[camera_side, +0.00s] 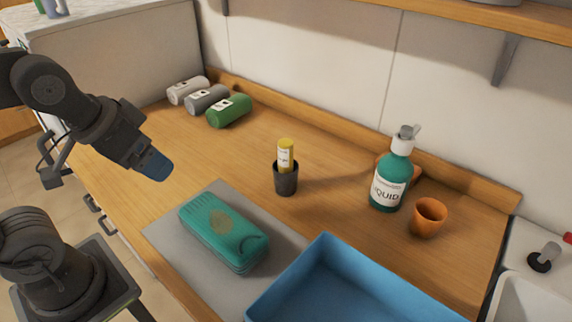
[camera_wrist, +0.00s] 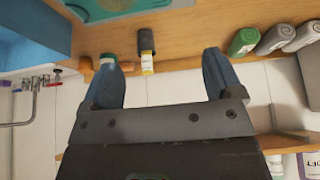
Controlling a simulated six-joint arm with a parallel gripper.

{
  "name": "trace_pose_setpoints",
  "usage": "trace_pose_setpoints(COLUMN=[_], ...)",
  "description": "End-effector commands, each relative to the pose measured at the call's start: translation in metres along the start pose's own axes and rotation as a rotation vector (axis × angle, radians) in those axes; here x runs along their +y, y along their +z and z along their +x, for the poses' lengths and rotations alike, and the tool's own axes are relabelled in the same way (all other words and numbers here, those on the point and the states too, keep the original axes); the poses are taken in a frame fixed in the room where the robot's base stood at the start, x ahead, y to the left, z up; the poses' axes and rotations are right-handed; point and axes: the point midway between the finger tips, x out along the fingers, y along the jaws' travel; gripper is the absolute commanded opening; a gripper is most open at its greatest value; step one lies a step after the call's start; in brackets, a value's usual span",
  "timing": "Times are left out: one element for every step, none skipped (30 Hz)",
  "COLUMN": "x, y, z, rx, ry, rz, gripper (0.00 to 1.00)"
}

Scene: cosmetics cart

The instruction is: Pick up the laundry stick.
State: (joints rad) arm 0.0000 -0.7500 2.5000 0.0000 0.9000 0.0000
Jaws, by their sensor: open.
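The likely laundry stick is a yellow stick (camera_side: 286,148) with a white label. It stands upright in a small dark cup (camera_side: 286,180) in the middle of the wooden counter, its lower end hidden inside. In the wrist view the stick (camera_wrist: 147,68) and the cup (camera_wrist: 147,40) appear upside down, beyond the fingertips and between the two fingers in the picture. My gripper (camera_side: 155,166) is raised above the counter's left part, left of the cup and well apart from it. My gripper (camera_wrist: 160,56) has its blue fingers spread, with nothing between them.
A green case (camera_side: 222,230) lies on a grey mat (camera_side: 170,238) in front of the cup. A blue bin (camera_side: 320,285) stands front right. A teal bottle (camera_side: 390,183) and orange cup (camera_side: 429,217) stand right. Several rolls, including a green one (camera_side: 230,110), lie at back left.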

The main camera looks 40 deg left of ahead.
Motion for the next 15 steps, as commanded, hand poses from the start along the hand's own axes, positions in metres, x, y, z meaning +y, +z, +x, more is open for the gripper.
trace_pose_setpoints(x=[0.0, 0.0, 0.0, 0.0, 0.0, 0.0, 0.0, 0.0, 0.0, 0.0, 0.0, 0.0, 0.0001, 0.0003, 0.0009], y=[0.0, 0.0, 0.0, 0.0, 0.0, 0.0, 0.0, 0.0, 0.0, 0.0, 0.0, -0.0003, -0.0013, -0.0035, -0.0078], z=[0.0, 0.0, 0.0, 0.0, 0.0, 0.0, 0.0, 0.0, 0.0, 0.0, 0.0, -0.0001, -0.0003, -0.001, -0.0019], rx=[0.0, 0.0, 0.0, 0.0, 0.0, 0.0, 0.0, 0.0, 0.0, 0.0, 0.0, 0.0, -0.002, -0.004, -0.011], ry=[0.0, 0.0, 0.0, 0.0, 0.0, 0.0, 0.0, 0.0, 0.0, 0.0, 0.0, 0.0, 0.0, 0.001, 0.002], rz=[0.0, 0.0, 0.0, 0.0, 0.0, 0.0, 0.0, 0.0, 0.0, 0.0, 0.0, -0.001, -0.005, -0.014, -0.031], gripper=[0.81, 0.78, 0.74, 0.71, 0.68, 0.65, 0.65, 0.65, 0.65, 0.65, 0.65, 0.65, 0.65, 0.65, 0.65])
